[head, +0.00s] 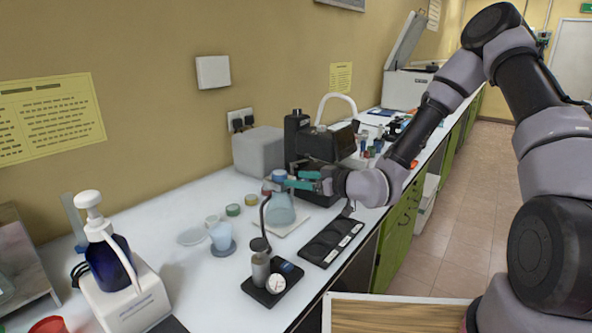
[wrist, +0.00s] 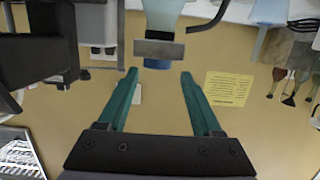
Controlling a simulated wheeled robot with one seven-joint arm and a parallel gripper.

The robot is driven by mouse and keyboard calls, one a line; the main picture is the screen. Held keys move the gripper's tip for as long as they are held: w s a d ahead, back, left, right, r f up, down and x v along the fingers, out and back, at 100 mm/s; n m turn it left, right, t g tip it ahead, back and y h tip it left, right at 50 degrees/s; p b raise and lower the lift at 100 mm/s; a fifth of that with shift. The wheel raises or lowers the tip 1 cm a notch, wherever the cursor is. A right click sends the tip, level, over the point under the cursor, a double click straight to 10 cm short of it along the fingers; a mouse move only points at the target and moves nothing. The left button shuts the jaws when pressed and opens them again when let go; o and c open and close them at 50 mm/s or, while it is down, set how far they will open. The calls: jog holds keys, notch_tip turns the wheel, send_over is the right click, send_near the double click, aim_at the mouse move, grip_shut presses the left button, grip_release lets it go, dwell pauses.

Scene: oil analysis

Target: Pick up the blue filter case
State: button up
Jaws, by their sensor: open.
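A small blue round piece (head: 279,175), which looks like the blue filter case, sits above a pale glass flask (head: 281,210) on the counter. My gripper (head: 288,181) has teal fingers and is open and empty, level with the blue piece. In the wrist view, which shows the scene upside down, the blue piece (wrist: 157,64) lies beyond a grey clamp-like block (wrist: 158,48) on the flask neck (wrist: 163,14). There it appears between my two open fingertips (wrist: 159,73), slightly ahead of them. I cannot tell if either finger touches it.
Green (head: 233,210) and yellow (head: 251,199) round cases lie left of the flask. A dark stand with a bottle (head: 260,265) is in front, a black tray (head: 332,240) to the right. A black instrument (head: 298,135) stands behind. A pump bottle (head: 108,255) is at front left.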

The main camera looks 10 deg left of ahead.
aim_at(273, 172)
jog(key=shift+w+a, duration=0.1)
jog(key=shift+w, duration=0.05)
jog(key=shift+w+a+r, duration=0.1)
jog(key=shift+w+a, duration=0.1)
jog(key=shift+a, duration=0.05)
jog(key=x, duration=1)
jog(key=shift+w+a+r, duration=0.1)
jog(key=shift+r, duration=0.2)
jog(key=c, duration=1)
